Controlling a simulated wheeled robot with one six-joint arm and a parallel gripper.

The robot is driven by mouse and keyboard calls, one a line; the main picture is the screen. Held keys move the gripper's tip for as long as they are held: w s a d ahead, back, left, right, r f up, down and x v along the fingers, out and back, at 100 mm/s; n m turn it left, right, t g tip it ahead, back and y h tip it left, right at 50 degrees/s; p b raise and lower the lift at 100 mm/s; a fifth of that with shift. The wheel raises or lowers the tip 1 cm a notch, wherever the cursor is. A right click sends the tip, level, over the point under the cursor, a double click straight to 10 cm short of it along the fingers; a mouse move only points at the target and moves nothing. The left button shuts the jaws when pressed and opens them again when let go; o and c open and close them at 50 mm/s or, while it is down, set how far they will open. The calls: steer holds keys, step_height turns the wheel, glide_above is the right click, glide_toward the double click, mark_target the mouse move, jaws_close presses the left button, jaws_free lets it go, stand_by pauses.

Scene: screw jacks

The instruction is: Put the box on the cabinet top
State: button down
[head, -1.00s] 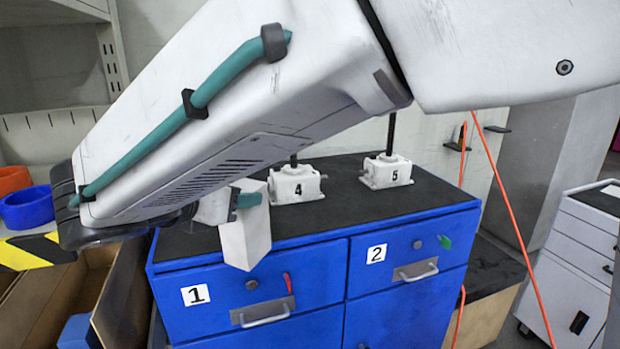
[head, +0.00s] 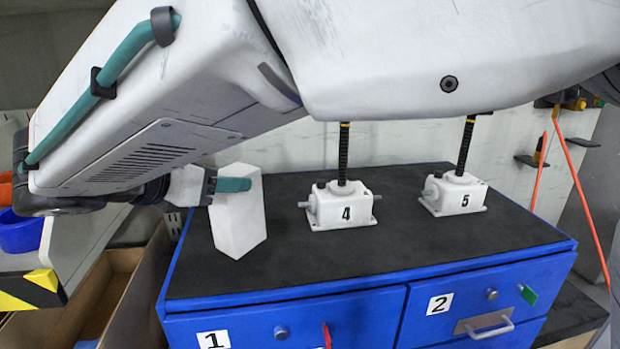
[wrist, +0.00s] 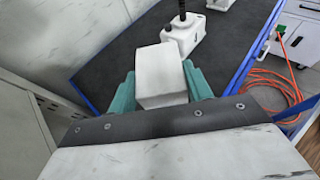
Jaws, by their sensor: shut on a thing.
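The white box (head: 238,218) is held upright in my gripper (head: 228,184), whose teal fingers press on its upper part. In the wrist view the box (wrist: 160,78) sits between both teal fingers of my gripper (wrist: 160,92). In the head view the box overlaps the left part of the black cabinet top (head: 300,268). I cannot tell whether its bottom touches the surface. The blue cabinet (head: 350,318) has drawers labelled 1 and 2.
Screw jack 4 (head: 343,205) stands on the cabinet top right of the box, and jack 5 (head: 453,193) stands farther right. The front middle of the top is clear. An orange cable (head: 578,200) hangs at the right. An open cardboard box (head: 150,290) is at the lower left.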

steer(key=w+a+f, duration=0.3)
steer(key=w+f, duration=0.1)
steer(key=w, duration=0.3)
steer(key=shift+w+a, duration=0.3)
steer(key=shift+a, duration=0.1)
steer(key=shift+f, duration=0.2)
steer(key=shift+f, duration=0.1)
steer(key=c, duration=0.6)
jaws_free()
